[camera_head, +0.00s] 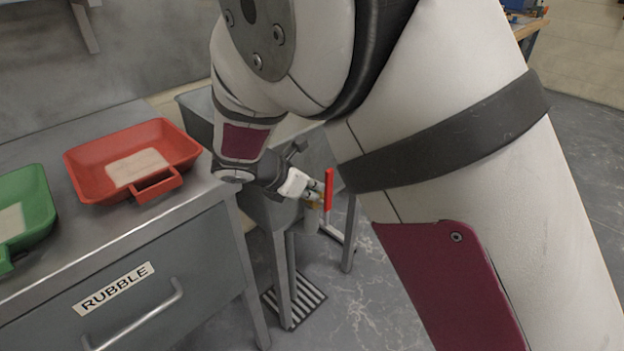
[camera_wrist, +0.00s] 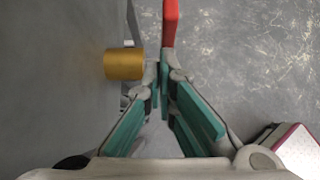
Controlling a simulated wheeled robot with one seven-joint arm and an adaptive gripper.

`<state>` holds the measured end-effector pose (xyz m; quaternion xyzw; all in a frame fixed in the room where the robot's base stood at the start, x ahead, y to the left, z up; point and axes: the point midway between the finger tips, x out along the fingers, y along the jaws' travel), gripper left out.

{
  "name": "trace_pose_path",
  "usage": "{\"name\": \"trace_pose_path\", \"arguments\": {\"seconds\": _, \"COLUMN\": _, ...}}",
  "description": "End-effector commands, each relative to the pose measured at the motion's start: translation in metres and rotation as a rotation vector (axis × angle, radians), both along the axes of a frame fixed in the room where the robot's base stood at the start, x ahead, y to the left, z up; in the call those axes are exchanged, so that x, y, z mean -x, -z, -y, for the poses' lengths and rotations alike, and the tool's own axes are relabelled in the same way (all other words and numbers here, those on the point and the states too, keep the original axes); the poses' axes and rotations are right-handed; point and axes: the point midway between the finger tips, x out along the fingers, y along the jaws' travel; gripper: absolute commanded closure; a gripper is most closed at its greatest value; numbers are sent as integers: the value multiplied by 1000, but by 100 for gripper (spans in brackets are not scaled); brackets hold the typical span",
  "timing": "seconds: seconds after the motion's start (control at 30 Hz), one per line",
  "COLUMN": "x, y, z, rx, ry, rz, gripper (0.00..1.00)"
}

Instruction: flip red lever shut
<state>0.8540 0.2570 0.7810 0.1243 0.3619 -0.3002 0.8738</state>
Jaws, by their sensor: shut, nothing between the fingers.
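The red lever (camera_head: 329,189) stands upright in the head view, beside the grey metal sink. It also shows in the wrist view (camera_wrist: 170,22) at the top centre, just beyond my fingertips. A brass cylindrical fitting (camera_wrist: 124,64) sticks out from the grey wall, left of the fingertips. My gripper (camera_head: 318,190) is by the lever, partly hidden behind my arm. In the wrist view its teal-padded fingers (camera_wrist: 163,78) meet at the tips, shut and empty. I cannot tell whether the tips touch the lever.
A grey sink (camera_head: 262,208) on legs stands beside a metal bench with a drawer labelled RUBBLE (camera_head: 113,290). A red tub (camera_head: 88,183) and a green tub (camera_head: 38,200) sit on the bench. A floor grate (camera_head: 304,298) lies below. Open floor extends right of the lever.

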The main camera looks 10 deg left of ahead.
Motion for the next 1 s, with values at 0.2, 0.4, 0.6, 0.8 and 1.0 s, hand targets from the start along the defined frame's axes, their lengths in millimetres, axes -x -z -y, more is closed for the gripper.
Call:
{"name": "trace_pose_path", "arguments": {"seconds": 0.2, "x": 0, "y": 0, "z": 0, "rx": -1, "ry": 1, "rz": 0, "gripper": 100}}
{"name": "trace_pose_path", "arguments": {"seconds": 0.4, "x": -1, "y": -3, "z": 2, "rx": -14, "ry": 4, "rz": -17, "gripper": 100}}
{"name": "trace_pose_path", "arguments": {"seconds": 0.6, "x": -3, "y": -4, "z": 3, "rx": -33, "ry": 1, "rz": -43, "gripper": 100}}
{"name": "trace_pose_path", "arguments": {"seconds": 0.8, "x": -4, "y": -5, "z": 4, "rx": -49, "ry": 2, "rz": -62, "gripper": 100}}
{"name": "trace_pose_path", "arguments": {"seconds": 1.0, "x": -7, "y": -7, "z": 7, "rx": -68, "ry": 4, "rz": -86, "gripper": 100}}
